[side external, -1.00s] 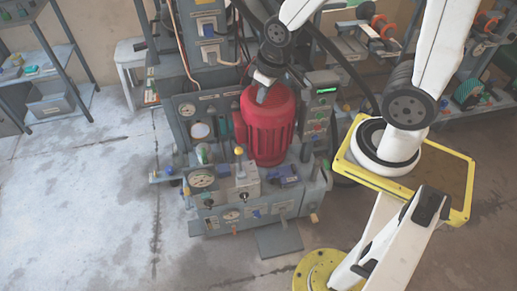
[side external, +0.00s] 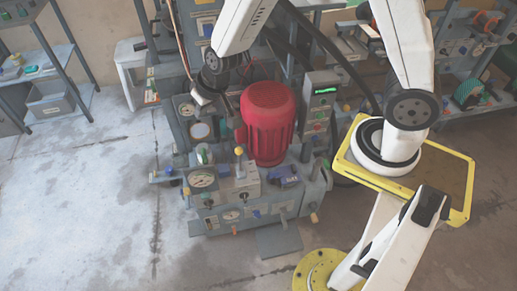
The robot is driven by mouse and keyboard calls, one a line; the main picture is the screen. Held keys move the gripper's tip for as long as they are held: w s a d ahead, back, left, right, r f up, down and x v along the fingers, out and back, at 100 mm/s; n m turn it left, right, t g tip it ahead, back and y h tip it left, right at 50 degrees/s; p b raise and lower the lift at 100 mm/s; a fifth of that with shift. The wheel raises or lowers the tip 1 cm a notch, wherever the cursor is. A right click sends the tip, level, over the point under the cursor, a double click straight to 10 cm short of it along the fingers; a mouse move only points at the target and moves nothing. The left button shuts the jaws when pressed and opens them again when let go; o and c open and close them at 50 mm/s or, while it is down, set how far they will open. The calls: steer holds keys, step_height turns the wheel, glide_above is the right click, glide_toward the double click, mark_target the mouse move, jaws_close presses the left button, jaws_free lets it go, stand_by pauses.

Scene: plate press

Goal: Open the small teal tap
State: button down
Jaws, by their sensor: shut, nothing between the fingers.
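The plate press is a grey machine with a bright red ribbed motor (side external: 267,125) on top. My gripper (side external: 232,119) is shut and empty. It is left of the motor, in front of the upper gauge panel, and looks small and dark here. A small green-teal fitting (side external: 203,154) stands on the press below my gripper, left of the motor. It is too small to tell for certain whether this is the teal tap or how its handle is turned. My gripper appears apart from it.
A yellow-topped lever (side external: 239,152), a round white gauge (side external: 202,178) and a blue part (side external: 284,172) crowd the press's front deck. A grey control box (side external: 321,92) stands right of the motor. Open floor (side external: 85,205) lies at left.

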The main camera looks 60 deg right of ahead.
steer(key=w+a+f+m+t+h, duration=0.1)
steer(key=w+a+f, duration=0.2)
steer(key=f, duration=0.2)
steer(key=w+a+f+m+h, duration=0.1)
steer(key=w+a+f, duration=0.15)
steer(key=f, duration=0.25)
steer(key=w+a+f+m+t, duration=0.1)
steer(key=w+a+f+m, duration=0.15)
steer(key=f, duration=0.25)
steer(key=s+f+m+h, duration=0.1)
steer(key=s+f, duration=0.3)
steer(key=f, duration=0.4)
steer(key=s+f+m+h, duration=0.1)
steer(key=s+f+h, duration=0.2)
steer(key=f, duration=0.5)
steer(key=shift+s+a+f+h, duration=0.2)
steer(key=shift+s+a+h, duration=0.2)
steer(key=shift+h, duration=0.4)
steer(key=shift+w, duration=0.1)
glide_above(203, 194)
steer(key=s+a, duration=0.2)
steer(key=shift+f, duration=3.65)
steer(key=shift+w+f, duration=0.15)
steer(key=shift+f, duration=1.7)
